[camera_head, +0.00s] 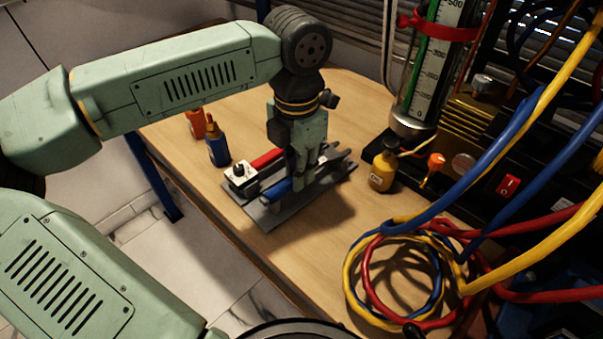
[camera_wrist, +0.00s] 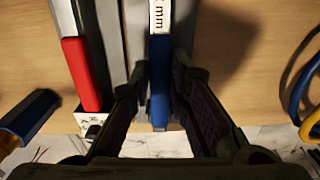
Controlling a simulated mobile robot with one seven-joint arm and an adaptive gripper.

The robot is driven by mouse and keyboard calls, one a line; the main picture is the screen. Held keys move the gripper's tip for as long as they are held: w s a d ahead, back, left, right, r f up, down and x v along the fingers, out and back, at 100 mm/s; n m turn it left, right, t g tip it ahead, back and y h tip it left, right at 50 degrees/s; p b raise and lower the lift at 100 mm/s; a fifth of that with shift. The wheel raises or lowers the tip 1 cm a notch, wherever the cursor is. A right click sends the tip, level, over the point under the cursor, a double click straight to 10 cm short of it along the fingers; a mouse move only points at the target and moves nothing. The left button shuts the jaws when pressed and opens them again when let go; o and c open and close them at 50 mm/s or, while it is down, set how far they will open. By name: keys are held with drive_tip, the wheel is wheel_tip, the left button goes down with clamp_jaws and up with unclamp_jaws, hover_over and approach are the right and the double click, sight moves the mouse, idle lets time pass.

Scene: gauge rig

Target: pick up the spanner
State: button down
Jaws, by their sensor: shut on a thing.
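The spanner has a blue handle (camera_head: 274,193) and a white label with "mm" on it (camera_wrist: 160,16). It lies along a grey tray (camera_head: 263,213) on the wooden bench, and its grey head end appears to be on the far side of my gripper. My gripper (camera_head: 300,181) points down over the tray and is shut on the spanner. In the wrist view the two fingers (camera_wrist: 161,72) flank the blue handle. The fingers hide part of the tool in the head view. I cannot tell whether it is clear of the tray.
A red-handled tool (camera_wrist: 80,72) lies beside the spanner on the tray. A blue bottle (camera_head: 217,146) and an orange bottle (camera_head: 196,124) stand left. A yellow bottle (camera_head: 381,172), a gauge tube (camera_head: 428,80) and coiled cables (camera_head: 352,285) are right.

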drive_tip(key=shift+r, duration=0.1)
idle(0.6)
drive_tip(key=shift+r, duration=0.45)
wheel_tip(320, 180, up, 2)
drive_tip(key=shift+r+b, duration=0.2)
drive_tip(key=shift+b, duration=0.4)
drive_tip(key=s+d+b, duration=0.1)
drive_tip(key=s+d, duration=0.1)
drive_tip(key=s, duration=0.5)
drive_tip(key=s+d+r+b, duration=0.1)
drive_tip(key=s+b, duration=0.1)
drive_tip(key=s, duration=0.6)
drive_tip(key=shift+s+d+r, duration=0.25)
drive_tip(key=shift+s+d, duration=0.05)
drive_tip(key=shift+d, duration=0.05)
drive_tip(key=c, duration=2.1)
unclamp_jaws()
clamp_jaws()
drive_tip(key=shift+r, duration=0.1)
